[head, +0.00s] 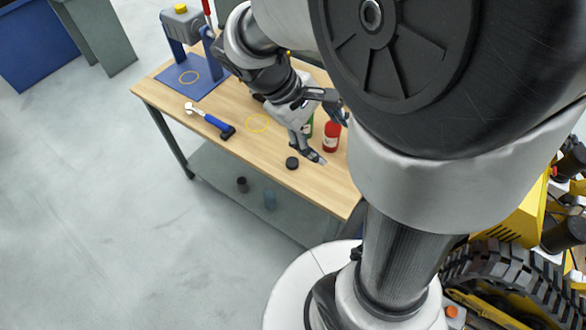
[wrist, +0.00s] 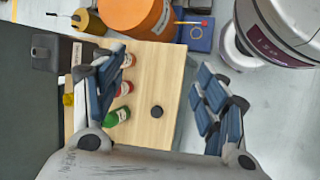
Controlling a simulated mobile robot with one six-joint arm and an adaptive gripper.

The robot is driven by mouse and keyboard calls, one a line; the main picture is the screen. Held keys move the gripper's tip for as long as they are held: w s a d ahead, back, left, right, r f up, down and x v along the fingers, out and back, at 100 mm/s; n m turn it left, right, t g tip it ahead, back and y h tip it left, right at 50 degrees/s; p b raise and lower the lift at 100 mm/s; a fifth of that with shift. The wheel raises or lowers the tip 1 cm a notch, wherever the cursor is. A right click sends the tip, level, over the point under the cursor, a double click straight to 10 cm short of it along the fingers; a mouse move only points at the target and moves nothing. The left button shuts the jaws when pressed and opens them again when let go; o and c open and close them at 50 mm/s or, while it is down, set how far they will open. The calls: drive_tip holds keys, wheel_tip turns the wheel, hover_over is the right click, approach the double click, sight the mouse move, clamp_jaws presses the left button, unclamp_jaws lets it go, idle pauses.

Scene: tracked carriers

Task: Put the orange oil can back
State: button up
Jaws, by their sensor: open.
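My gripper (head: 331,138) hangs over the right part of the workbench, its fingers spread and empty. A large orange rounded body (wrist: 138,14) shows at the top of the wrist view, beyond the fingers and cut off by the frame edge. I cannot tell if it is the oil can. No orange can shows in the head view, where my arm hides much of the bench.
A blue plate (head: 186,86) lies at the far left end. The front middle is clear.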

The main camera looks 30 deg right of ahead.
drive_tip(key=s+a+r+m+t+y, duration=0.3)
drive_tip(key=s+a+r+t+y, duration=0.3)
drive_tip(key=a, duration=0.5)
drive_tip(key=shift+s+a+r+m+t, duration=0.15)
drive_tip(key=shift+s+a+m+t, duration=0.35)
drive_tip(key=shift+s, duration=0.75)
drive_tip(key=shift+d, duration=0.1)
